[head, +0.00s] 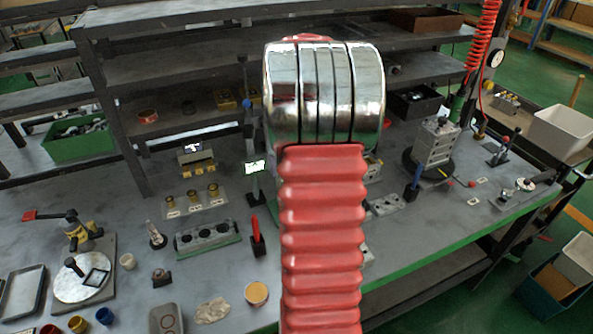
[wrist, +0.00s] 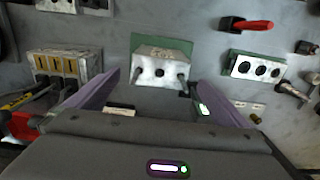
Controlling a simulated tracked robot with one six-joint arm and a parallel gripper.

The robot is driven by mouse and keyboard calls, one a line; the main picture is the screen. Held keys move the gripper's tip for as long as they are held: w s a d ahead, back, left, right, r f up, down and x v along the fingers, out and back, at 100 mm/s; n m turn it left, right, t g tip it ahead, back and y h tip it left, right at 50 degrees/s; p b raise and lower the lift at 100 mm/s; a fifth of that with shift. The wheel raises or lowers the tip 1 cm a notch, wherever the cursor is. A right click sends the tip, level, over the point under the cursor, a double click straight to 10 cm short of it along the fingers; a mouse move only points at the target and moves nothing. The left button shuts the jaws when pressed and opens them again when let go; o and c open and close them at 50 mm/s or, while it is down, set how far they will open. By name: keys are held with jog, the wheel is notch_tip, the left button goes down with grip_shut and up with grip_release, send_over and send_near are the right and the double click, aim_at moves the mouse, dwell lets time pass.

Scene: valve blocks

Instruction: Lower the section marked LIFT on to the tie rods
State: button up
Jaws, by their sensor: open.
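In the wrist view a pale metal block (wrist: 160,66) sits on a green plate (wrist: 186,43), with a small label on its top and two dark round features, rods or holes, on the side facing me. I cannot read any label, so I cannot tell whether this is the section marked LIFT. My gripper (wrist: 154,80) is open, its purple-grey fingers spread to either side of this block and nearer the camera, with nothing seen between them. In the head view my red arm hides the gripper. A stacked metal valve block (head: 435,146) stands upright on a dark round base at the right; tie rods are not clear.
A three-hole block (head: 206,239) lies on a green mat left of my arm; it also shows in the wrist view (wrist: 256,68). A red-handled tool (head: 256,231) stands nearby. A slotted block (wrist: 63,72) is left of my gripper. Shelves rise behind the bench.

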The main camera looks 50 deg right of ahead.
notch_tip(320, 180, up, 8)
jog(key=shift+r, duration=0.2)
dwell(1.1)
jog(key=s+a+n+t, duration=0.2)
jog(key=s+a+n, duration=0.1)
jog(key=a, duration=1.8)
jog(key=s+a+n+t, duration=0.3)
jog(key=s+a, duration=0.1)
jog(key=a, duration=1.7)
jog(key=shift+f+t, duration=0.15)
jog(key=shift+t, duration=0.15)
